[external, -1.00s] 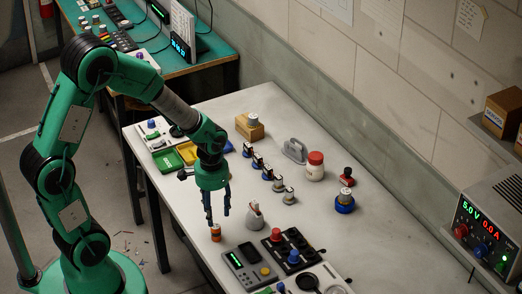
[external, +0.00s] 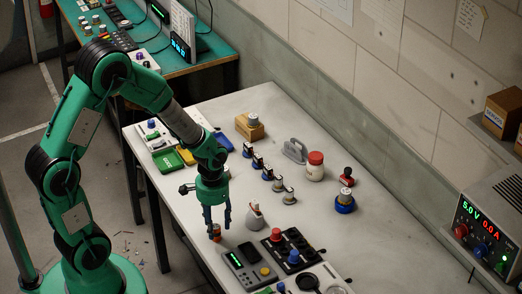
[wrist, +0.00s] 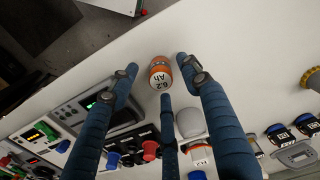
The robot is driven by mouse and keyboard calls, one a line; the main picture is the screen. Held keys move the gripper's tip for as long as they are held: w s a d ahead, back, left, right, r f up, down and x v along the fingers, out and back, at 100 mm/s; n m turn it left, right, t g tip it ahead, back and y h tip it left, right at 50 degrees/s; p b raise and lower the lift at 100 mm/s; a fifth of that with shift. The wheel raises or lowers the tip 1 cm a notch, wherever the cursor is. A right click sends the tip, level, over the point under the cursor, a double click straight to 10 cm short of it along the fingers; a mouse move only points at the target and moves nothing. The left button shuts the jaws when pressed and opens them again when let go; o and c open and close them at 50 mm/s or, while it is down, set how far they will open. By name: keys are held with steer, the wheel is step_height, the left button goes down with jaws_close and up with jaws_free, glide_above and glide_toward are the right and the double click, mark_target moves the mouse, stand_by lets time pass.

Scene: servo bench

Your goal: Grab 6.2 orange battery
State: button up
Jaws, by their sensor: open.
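The orange battery (wrist: 160,72), with a white band marked "6.2 Ah", sits near the front edge of the white table. In the wrist view it lies between the tips of my open fingers, with space on each side. In the external view the battery (external: 215,232) shows only in part, behind and below the fingertips. My gripper (external: 217,226) is open and points down over it. In the wrist view my gripper (wrist: 156,70) shows its blue fingers, with nothing held.
A grey meter (external: 247,264) and a black panel with knobs (external: 287,249) stand to the right of the battery. A grey rounded holder (external: 255,217) is close by. The table's front edge is near on the left.

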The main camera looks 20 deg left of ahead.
mark_target(215, 226)
steer(key=shift+f+b, duration=0.3)
steer(key=shift+f, duration=1.3)
jaws_close()
